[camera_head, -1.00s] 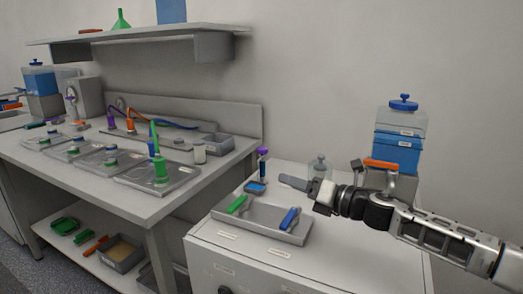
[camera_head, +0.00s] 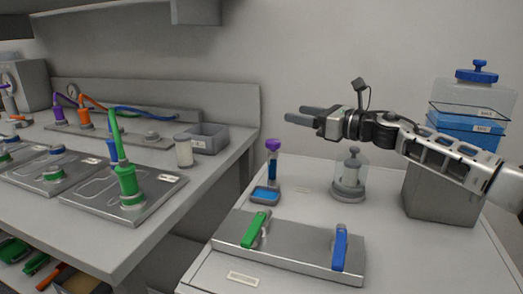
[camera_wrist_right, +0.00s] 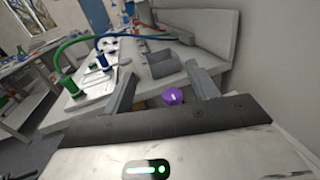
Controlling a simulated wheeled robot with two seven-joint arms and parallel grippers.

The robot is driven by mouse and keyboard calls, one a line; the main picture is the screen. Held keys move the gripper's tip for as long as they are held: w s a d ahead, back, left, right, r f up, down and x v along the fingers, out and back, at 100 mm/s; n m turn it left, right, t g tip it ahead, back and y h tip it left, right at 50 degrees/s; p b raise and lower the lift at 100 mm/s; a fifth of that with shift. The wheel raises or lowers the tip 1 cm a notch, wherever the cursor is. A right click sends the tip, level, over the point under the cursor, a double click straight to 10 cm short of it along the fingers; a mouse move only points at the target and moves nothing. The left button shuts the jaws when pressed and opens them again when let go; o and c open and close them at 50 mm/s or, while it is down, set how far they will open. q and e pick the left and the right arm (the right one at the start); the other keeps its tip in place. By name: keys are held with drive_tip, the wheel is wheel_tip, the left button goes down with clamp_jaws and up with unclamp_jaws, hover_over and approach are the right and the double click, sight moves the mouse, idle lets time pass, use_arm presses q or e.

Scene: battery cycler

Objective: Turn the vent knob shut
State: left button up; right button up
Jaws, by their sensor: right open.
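No part is marked as the vent knob. A blue star-shaped knob (camera_head: 478,68) tops the clear lid of the blue box (camera_head: 462,124) at the right. A green handle (camera_head: 255,229) and a blue handle (camera_head: 339,247) sit on a metal tray (camera_head: 295,251) on the cabinet. My right gripper (camera_head: 292,113) is open and empty, above and behind the tray, pointing left. In the right wrist view a purple cap (camera_wrist_right: 172,97) shows between and beyond the fingers. My left gripper is out of view.
A purple-capped vial (camera_head: 272,165) stands by a small blue dish (camera_head: 265,195). A glass dome (camera_head: 350,176) stands behind the tray. My right arm partly covers the blue box. The bench (camera_head: 165,218) at left carries plates, cables and a grey bin (camera_head: 207,138).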

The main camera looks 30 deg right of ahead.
wheel_tip(320, 180, down, 2)
drive_tip(key=w+b, duration=0.1)
use_arm(q)
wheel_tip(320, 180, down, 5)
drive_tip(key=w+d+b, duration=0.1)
drive_tip(key=b, duration=0.2)
use_arm(e)
approach(273, 141)
drive_tip(key=w+a+f, duration=0.1)
drive_tip(key=w, duration=0.1)
drive_tip(key=p+x, duration=0.1)
drive_tip(key=x, duration=0.2)
drive_tip(key=p+x, duration=0.2)
drive_tip(key=x, duration=0.2)
drive_tip(key=shift+r, duration=0.25)
drive_tip(key=shift+w+a, duration=0.1)
drive_tip(key=shift+w, duration=0.1)
drive_tip(key=shift+w+f, duration=0.1)
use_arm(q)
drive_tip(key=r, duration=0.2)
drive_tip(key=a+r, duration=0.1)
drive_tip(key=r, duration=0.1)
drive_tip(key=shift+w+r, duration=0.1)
use_arm(e)
drive_tip(key=c, duration=1)
